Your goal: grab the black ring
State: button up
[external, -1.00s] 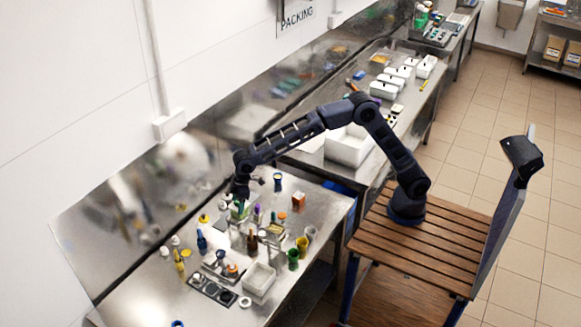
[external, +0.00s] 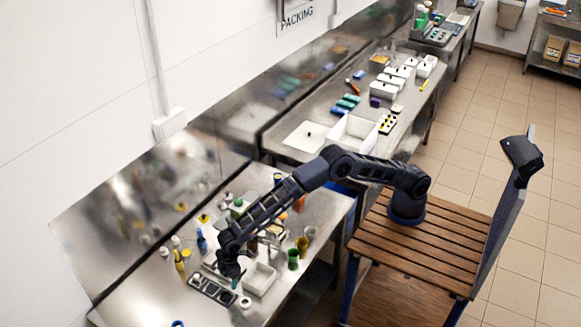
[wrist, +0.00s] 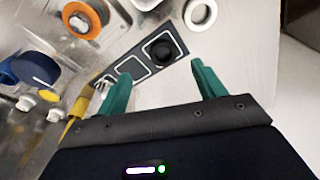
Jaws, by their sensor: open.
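The black ring (wrist: 163,50) lies flat in the end slot of a dark slotted plate (wrist: 131,68) in the wrist view. In the external view the plate (external: 211,289) is near the front of the left steel table, and the ring at its right end is too small to make out clearly. My gripper (wrist: 161,68) is open and empty. Its two green fingers point toward the plate, one to either side of the ring in the picture and apart from it. In the external view my gripper (external: 234,280) hangs just above the plate.
A white ring (wrist: 200,14) lies beside the plate, and a white bin (external: 259,280) stands close by. An orange-rimmed round part (wrist: 82,20) and a blue and yellow object (wrist: 34,69) sit to the left. Several bottles and cups crowd the table behind.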

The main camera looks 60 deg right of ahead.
aim_at(226, 297)
jog(key=f, duration=0.3)
jog(key=shift+w+a+f, duration=0.1)
jog(key=shift+a+f, duration=0.2)
jog(key=shift+f, duration=0.1)
jog(key=shift+w+a+f, duration=0.1)
jog(key=shift+a+f, duration=0.2)
jog(key=shift+f, duration=0.5)
jog(key=shift+w+a+f, duration=0.1)
jog(key=shift+a+f, duration=0.25)
jog(key=shift+f, duration=0.5)
jog(key=shift+a+f, duration=0.3)
jog(key=shift+f, duration=0.5)
jog(key=c, duration=1.1)
